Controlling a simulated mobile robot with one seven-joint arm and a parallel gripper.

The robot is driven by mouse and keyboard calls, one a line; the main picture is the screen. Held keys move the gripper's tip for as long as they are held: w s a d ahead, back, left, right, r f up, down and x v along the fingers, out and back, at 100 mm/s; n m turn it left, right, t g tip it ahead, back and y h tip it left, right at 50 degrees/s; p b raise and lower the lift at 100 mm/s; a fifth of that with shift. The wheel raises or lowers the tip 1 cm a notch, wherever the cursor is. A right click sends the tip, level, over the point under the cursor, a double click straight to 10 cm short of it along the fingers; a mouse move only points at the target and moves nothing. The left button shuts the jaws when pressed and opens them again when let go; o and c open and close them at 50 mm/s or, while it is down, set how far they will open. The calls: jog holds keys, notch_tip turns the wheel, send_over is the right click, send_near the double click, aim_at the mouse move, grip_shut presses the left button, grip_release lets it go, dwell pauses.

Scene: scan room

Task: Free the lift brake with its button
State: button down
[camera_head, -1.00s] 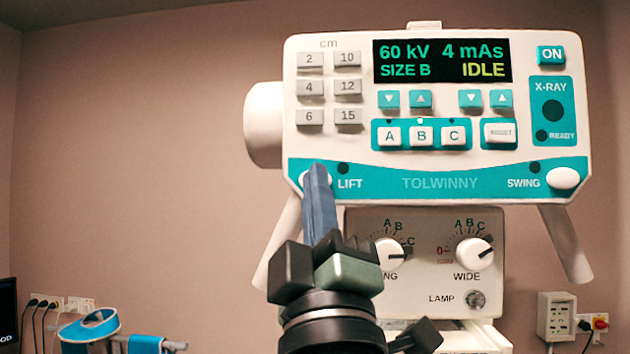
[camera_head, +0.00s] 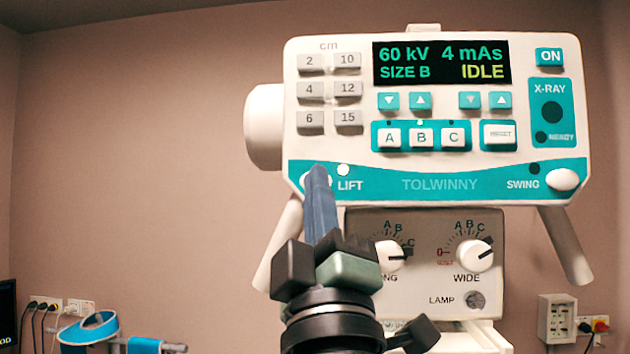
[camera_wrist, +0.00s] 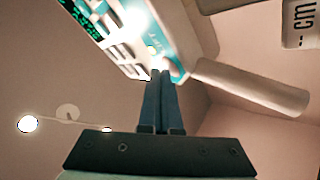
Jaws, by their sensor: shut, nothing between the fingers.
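The white and teal control panel (camera_head: 440,195) faces me, its display reading 60 kV, 4 mAs, SIZE B and IDLE. The round white LIFT button (camera_head: 306,181) is at its lower left, mostly hidden behind my fingertips. The small lamp (camera_head: 343,170) beside the LIFT label is lit white. My gripper (camera_head: 318,172) is shut and empty, its blue fingertips at the LIFT button; they seem to touch it. In the wrist view the closed fingers (camera_wrist: 161,80) reach up to the panel's lower edge. The SWING button (camera_head: 562,180) is at the lower right, its lamp dark.
Below the panel is a box with two dials (camera_head: 475,256) and a LAMP switch (camera_head: 474,299). White handle bars (camera_head: 566,258) slant down at both sides. A wall socket box (camera_head: 557,318) is at the right.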

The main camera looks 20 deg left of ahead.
jog(key=shift+s+d, duration=0.2)
jog(key=shift+s, duration=0.65)
jog(key=s, duration=0.2)
jog(key=s+d+b, duration=0.1)
jog(key=s, duration=0.1)
jog(key=shift+s+d, duration=0.2)
jog(key=shift+s, duration=0.1)
dwell(0.7)
jog(key=s+d+f+m+t+h+b, duration=0.1)
jog(key=d+f+m+h, duration=0.1)
jog(key=d+m+h, duration=0.4)
jog(key=s+d+f+m+t+h+b, duration=0.1)
jog(key=s+d+f+m+t+h, duration=0.1)
jog(key=d+m+h, duration=0.4)
jog(key=d+m, duration=0.1)
jog(key=m, duration=0.4)
jog(key=shift+s+m+t+h, duration=0.2)
jog(key=shift+m+t+h, duration=0.1)
jog(key=shift+m, duration=0.1)
